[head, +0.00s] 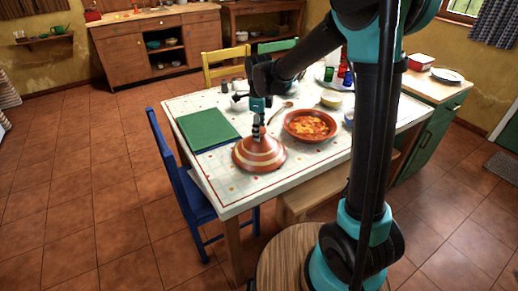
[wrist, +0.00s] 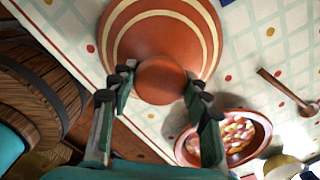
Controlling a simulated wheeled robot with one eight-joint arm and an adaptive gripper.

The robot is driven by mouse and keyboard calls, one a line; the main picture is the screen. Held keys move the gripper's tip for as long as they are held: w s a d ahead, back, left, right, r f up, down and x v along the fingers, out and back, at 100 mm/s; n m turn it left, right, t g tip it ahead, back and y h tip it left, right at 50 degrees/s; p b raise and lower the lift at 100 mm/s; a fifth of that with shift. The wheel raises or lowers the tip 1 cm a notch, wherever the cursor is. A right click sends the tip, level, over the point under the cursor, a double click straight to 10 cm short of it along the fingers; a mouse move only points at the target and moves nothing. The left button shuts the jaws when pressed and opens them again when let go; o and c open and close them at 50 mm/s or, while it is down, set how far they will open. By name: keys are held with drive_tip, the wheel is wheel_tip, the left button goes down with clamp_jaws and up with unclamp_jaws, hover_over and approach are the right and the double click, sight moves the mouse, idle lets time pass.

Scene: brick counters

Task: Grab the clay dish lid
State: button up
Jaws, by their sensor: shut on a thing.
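The clay dish lid (head: 259,155) is a terracotta cone with cream bands, near the front of the table. My gripper (head: 258,128) comes down on it from above and is shut on its top knob. In the wrist view the round knob (wrist: 160,80) sits between the two fingers (wrist: 159,90), with the banded cone (wrist: 150,28) spread out beyond it. The lid looks upright. I cannot tell whether its rim touches the table.
A clay dish of food (head: 310,126) stands right of the lid on the patterned table (head: 190,103). A wooden spoon (head: 281,112), a yellow bowl (head: 331,99) and coloured glasses stand behind. A blue chair (head: 180,180) is at the left side.

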clamp_jaws()
drive_tip(key=shift+r, duration=0.1)
